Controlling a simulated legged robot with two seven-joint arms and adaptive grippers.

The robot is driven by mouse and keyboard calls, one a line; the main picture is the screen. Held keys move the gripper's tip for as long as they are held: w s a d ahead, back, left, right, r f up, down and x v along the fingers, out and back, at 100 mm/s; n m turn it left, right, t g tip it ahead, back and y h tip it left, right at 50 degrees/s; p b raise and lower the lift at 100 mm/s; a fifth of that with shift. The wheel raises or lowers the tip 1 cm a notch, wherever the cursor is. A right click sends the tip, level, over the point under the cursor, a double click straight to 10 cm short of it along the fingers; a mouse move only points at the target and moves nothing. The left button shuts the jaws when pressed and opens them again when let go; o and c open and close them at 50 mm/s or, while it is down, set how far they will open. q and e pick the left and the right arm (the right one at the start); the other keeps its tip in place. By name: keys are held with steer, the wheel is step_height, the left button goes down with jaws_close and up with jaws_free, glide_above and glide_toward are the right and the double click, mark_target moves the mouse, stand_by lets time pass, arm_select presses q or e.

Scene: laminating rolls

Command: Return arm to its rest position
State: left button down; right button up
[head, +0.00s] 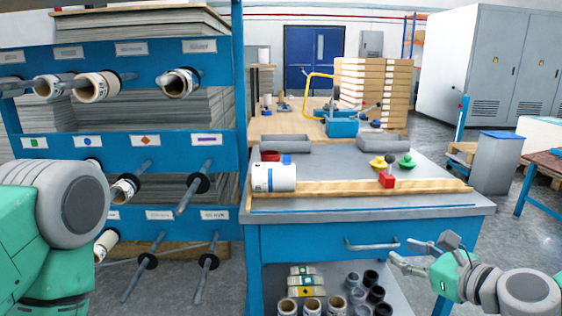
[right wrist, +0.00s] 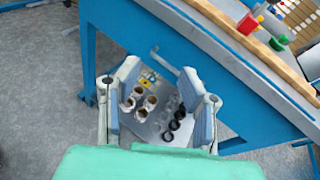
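My right gripper (head: 404,251) is at the lower right of the head view, in front of the blue workbench (head: 330,238) and below its top. Its fingers are spread. In the right wrist view the gripper (right wrist: 158,74) is open, with nothing held between its fingers. Rolls and dark rings on the bench's lower shelf show beyond that gap. My left arm (head: 55,230) fills the lower left of the head view, in front of the blue roll rack. Its gripper is out of view.
The rack (head: 120,55) holds several rolls on pegs that stick out. On the bench top are a white roll (head: 273,178), a wooden strip (head: 350,188), a red block (head: 387,181) and grey trays. Open floor lies right of the bench, before a grey bin (head: 497,163).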

steer(key=s+a+f+n+g+p, duration=0.2)
steer(key=s+a+f+n+g, duration=0.25)
steer(key=s+f+n, duration=0.35)
steer(key=s+a+f+n+g+p, duration=0.2)
steer(key=s+a+f+n+g, duration=0.3)
steer(key=s+f, duration=0.45)
steer(key=s+d+f+n+g+h+p, duration=0.2)
steer(key=s+d+n+h, duration=0.4)
steer(key=s+d+n, duration=0.6)
steer(key=s+f+n+g, duration=0.1)
steer(key=s+f+n, duration=0.1)
steer(key=s+n, duration=0.1)
steer(key=shift+s+d+f+n+h+p, duration=0.2)
steer(key=shift+d+n+h+p, duration=0.1)
steer(key=shift+n, duration=0.3)
